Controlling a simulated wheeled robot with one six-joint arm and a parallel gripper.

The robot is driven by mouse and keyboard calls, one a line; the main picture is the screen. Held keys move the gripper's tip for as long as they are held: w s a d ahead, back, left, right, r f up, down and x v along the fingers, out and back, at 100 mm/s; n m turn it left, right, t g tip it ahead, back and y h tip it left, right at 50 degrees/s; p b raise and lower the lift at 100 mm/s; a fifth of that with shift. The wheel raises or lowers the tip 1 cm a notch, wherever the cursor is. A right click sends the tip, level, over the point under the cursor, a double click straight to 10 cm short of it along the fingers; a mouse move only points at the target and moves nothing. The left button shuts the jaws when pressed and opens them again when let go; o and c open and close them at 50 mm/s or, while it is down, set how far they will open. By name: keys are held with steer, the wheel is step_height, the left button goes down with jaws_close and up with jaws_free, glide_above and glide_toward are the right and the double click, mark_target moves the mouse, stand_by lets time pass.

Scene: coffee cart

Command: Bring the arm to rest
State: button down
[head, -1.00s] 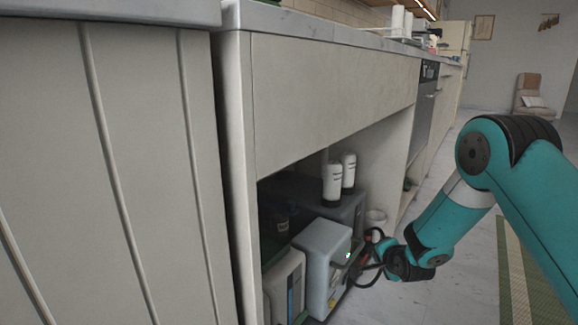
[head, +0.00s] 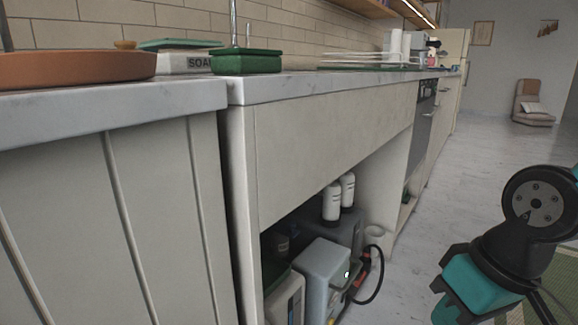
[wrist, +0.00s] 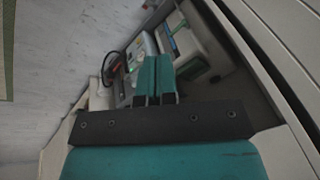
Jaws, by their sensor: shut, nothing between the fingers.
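My gripper (wrist: 154,88) shows in the wrist view with its two teal fingers together and nothing between them. It points toward the open bay under the counter, apart from the things inside. In the head view my arm is folded at the lower right, clear of the cabinet front, and the fingertips cannot be made out there.
The open bay holds a grey box (head: 323,272) with a small green light, two white bottles (head: 332,203) and a black cable (head: 379,275).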

steer(key=s+a+r+n+g+y+p, duration=0.1)
steer(key=s+a+r+n+p, duration=0.15)
steer(key=r, duration=0.35)
steer(key=s+a+r+n+p, duration=0.1)
steer(key=s+a+r+p, duration=0.25)
steer(key=r, duration=0.25)
step_height(320, 180, up, 35)
steer(key=d+p, duration=0.1)
steer(key=p, duration=3.4)
steer(key=shift+d, duration=0.15)
steer(key=shift+w+f, duration=0.1)
steer(key=shift+f, duration=0.1)
